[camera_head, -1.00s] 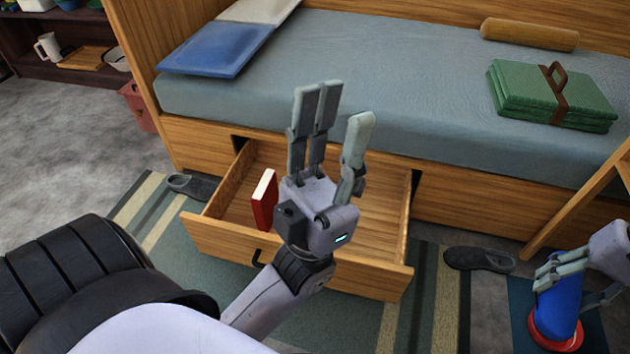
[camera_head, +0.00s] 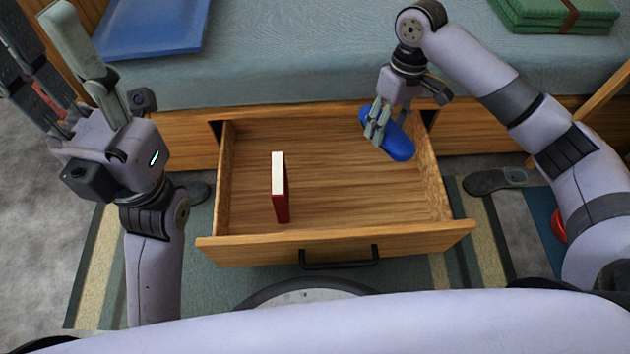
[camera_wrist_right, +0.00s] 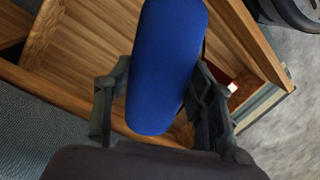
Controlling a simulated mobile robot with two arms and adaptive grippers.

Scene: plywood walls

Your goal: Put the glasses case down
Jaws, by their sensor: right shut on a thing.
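The blue glasses case (camera_head: 401,146) is held in my right gripper (camera_head: 379,124), over the right back part of the open drawer (camera_head: 335,215). In the right wrist view the case (camera_wrist_right: 168,65) lies between the fingers, with the drawer's wooden floor beyond it. I cannot tell whether the case touches the drawer floor. My left gripper (camera_head: 45,60) is raised at the upper left, fingers spread apart and empty, away from the drawer.
A red book (camera_head: 281,190) stands upright in the drawer, left of the middle. The drawer floor between book and case is clear. The bed (camera_head: 330,55) is behind. A dark slipper (camera_head: 495,180) lies right of the drawer, and a red object (camera_head: 558,225) is partly hidden by my right arm.

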